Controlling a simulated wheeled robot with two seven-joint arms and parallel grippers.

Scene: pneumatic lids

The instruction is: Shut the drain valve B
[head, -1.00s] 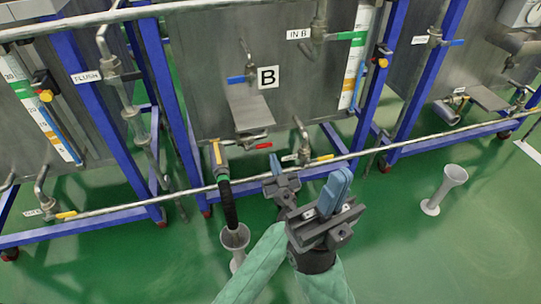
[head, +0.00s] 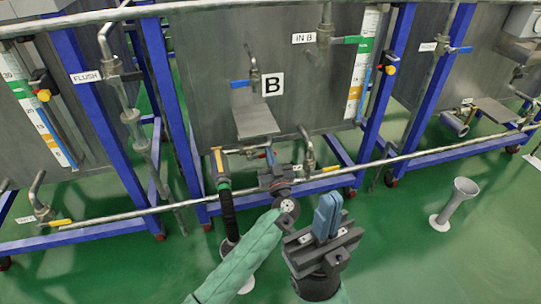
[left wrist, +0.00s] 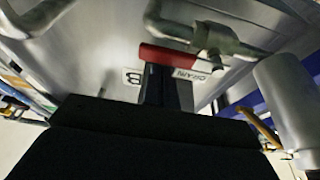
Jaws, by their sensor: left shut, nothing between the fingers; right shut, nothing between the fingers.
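The drain valve B shows its red lever (left wrist: 168,56) in the left wrist view, beside its grey valve body (left wrist: 215,38) and roughly along the pipe. A DRAIN label reads upside down just below it. In the head view the lever is mostly hidden by my left gripper (head: 271,156), under the tank marked B (head: 272,84). My left gripper is shut and empty, its fingertips (left wrist: 165,88) right at the lever; I cannot tell if they touch it. My right gripper (head: 328,214) is shut and empty, pointing up, away from the valve.
A long handrail-like pipe (head: 400,158) crosses in front of the tank. A yellow-handled valve (head: 218,160) with a black hose (head: 228,212) is left of my left gripper; another yellow lever (head: 331,168) is right. A grey funnel (head: 458,200) stands on open green floor at right.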

